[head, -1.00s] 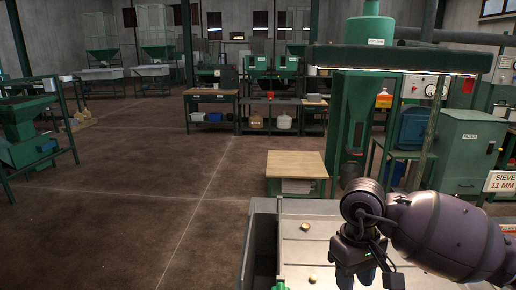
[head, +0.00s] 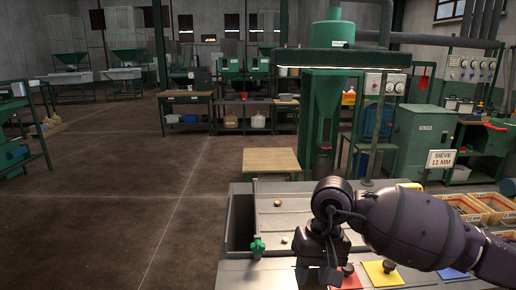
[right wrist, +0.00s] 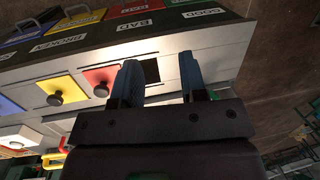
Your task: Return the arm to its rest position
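My right arm comes in from the right in the head view, dark and rounded. My right gripper (head: 320,272) hangs over the grey metal bench (head: 300,215), fingers pointing down. In the right wrist view its two blue-tipped fingers (right wrist: 162,80) are apart with nothing between them. Beyond them lie a red plate (right wrist: 105,78) and a yellow plate (right wrist: 63,88), each with a dark knob. My left gripper is not in view.
A blue plate (head: 452,273) lies at the right. Wooden-edged bins (head: 465,207) and a "SIEVE 11 MM" sign (head: 440,160) stand at the right. Open floor lies at the left.

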